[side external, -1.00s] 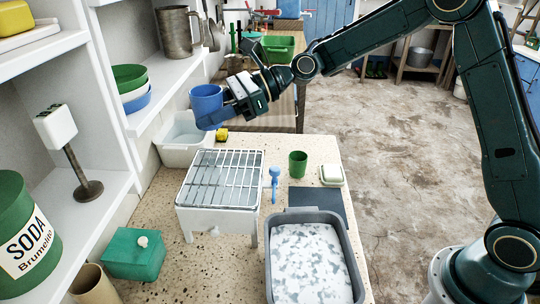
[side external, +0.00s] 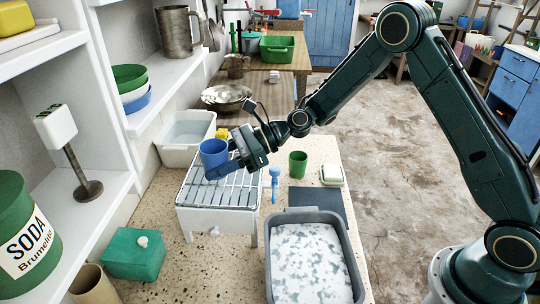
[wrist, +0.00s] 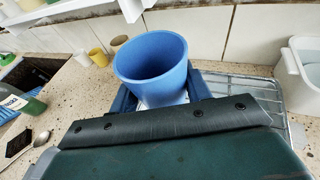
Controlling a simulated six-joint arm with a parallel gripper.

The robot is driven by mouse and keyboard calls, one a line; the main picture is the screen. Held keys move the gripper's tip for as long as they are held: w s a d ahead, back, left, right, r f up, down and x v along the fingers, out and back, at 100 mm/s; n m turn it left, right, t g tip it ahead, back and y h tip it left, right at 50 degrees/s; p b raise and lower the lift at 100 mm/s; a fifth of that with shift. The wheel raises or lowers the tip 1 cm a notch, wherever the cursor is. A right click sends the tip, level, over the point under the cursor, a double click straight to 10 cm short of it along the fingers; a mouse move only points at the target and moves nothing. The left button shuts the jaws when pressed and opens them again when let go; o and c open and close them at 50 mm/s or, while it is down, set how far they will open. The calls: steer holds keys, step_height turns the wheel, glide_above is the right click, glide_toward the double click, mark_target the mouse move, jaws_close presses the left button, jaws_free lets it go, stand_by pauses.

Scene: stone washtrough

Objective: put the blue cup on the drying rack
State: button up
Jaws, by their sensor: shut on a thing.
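The blue cup (side external: 213,153) is upright in my gripper (side external: 222,168), over the back left part of the drying rack. In the wrist view the blue cup (wrist: 152,68) sits between the two fingers of my gripper (wrist: 160,95), with its open mouth up. The drying rack (side external: 222,192) is a metal wire grid on a white stand with legs, and its bars also show in the wrist view (wrist: 240,85). I cannot tell whether the cup's base touches the bars. My gripper hides part of the rack's far side.
A white basin (side external: 186,138) stands behind the rack. A blue brush (side external: 274,180), a green cup (side external: 298,164) and a soap dish (side external: 331,174) are to its right. A grey tub of suds (side external: 310,258) is in front. A teal box (side external: 134,256) stands at the front left.

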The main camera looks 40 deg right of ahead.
mark_target(220, 188)
steer(key=shift+f, duration=2.1)
steer(key=o, duration=1.1)
steer(key=shift+f, duration=0.1)
steer(key=shift+c, duration=0.2)
steer(key=v, duration=1.2)
